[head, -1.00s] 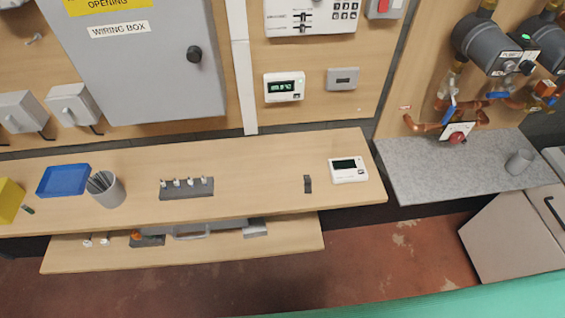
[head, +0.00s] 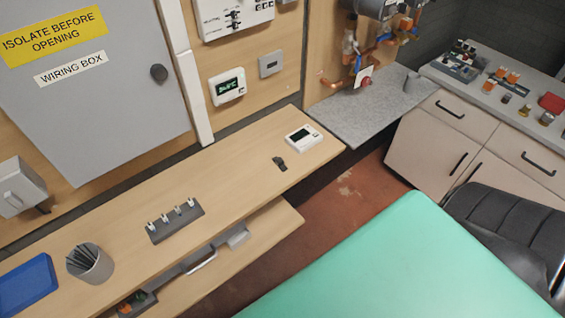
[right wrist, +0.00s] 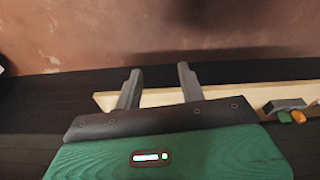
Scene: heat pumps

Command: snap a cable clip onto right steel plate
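No thing in view is clearly a cable clip or the right steel plate. A dark block (head: 175,221) on the wooden bench holds several small white upright pieces; I cannot tell whether they are clips. A small dark piece (head: 280,163) lies apart near the bench's right end. A small grey plate (head: 271,63) is on the wall board beside a lit thermostat; its material is unclear. My right gripper (right wrist: 158,76) shows in the right wrist view, fingers apart and empty, near the edge of a wooden board. My left gripper is not in view.
The bench (head: 120,238) also holds a blue tray (head: 25,287), a grey cup of thin rods (head: 90,265) and a white thermostat (head: 303,137). A grey wiring box (head: 110,100) is above. A teal surface (head: 400,265) and a black chair (head: 510,230) are at right.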

